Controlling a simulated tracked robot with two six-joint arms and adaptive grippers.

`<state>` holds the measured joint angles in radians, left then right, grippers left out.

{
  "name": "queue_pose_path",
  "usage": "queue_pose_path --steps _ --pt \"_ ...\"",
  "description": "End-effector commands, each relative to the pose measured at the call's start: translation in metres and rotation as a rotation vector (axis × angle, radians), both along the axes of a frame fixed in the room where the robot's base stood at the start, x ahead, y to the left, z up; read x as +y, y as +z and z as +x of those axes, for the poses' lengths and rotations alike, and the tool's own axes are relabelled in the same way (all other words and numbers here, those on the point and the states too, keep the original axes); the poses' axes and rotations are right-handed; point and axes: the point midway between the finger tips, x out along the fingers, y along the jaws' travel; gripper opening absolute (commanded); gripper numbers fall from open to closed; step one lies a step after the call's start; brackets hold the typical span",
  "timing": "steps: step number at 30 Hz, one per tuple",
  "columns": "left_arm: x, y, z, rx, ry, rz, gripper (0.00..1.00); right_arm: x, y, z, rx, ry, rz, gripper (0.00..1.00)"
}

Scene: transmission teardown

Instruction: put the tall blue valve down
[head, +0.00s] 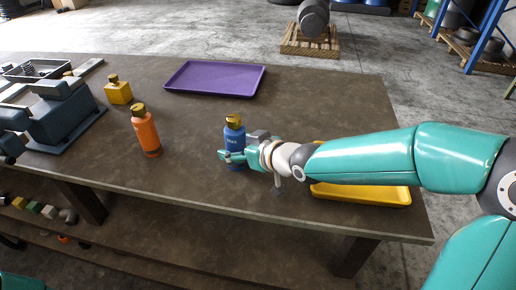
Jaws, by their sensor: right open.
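The tall blue valve (235,138) has a gold top and stands upright near the front edge of the brown table (330,110). My right gripper (233,156) comes in from the right and is open, with its fingers around the lower body of the valve. The fingers and wrist hide part of the valve's lower side, so I cannot tell if they touch it. My left gripper is not in the picture.
An orange valve (147,132) stands left of the blue one, with a short yellow valve (117,91) behind. A purple tray (214,77) lies at the back. A yellow tray (370,193) lies under my right arm. A dark fixture (62,115) stands left.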

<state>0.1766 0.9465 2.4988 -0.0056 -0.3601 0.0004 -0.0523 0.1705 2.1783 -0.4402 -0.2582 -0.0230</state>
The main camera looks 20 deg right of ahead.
Motion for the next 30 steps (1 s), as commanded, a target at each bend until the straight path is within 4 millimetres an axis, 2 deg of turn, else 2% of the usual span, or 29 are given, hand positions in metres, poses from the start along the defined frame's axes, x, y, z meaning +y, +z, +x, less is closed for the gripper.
queue_pose_path --steps 4,12,16,21,30 --pt "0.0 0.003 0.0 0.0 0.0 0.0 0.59 -0.008 0.012 -0.02 -0.003 -0.002 -0.001 0.75" --pt "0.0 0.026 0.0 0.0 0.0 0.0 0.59 -0.027 0.039 -0.067 -0.002 -0.005 -0.002 0.75" --pt "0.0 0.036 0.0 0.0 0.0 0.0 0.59 -0.033 0.046 -0.083 0.0 -0.004 -0.002 0.75" --pt "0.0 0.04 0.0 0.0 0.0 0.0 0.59 -0.036 0.048 -0.094 0.002 -0.002 -0.001 0.75" --pt "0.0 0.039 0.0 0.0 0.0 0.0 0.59 -0.037 0.048 -0.095 0.001 -0.002 0.0 0.75"
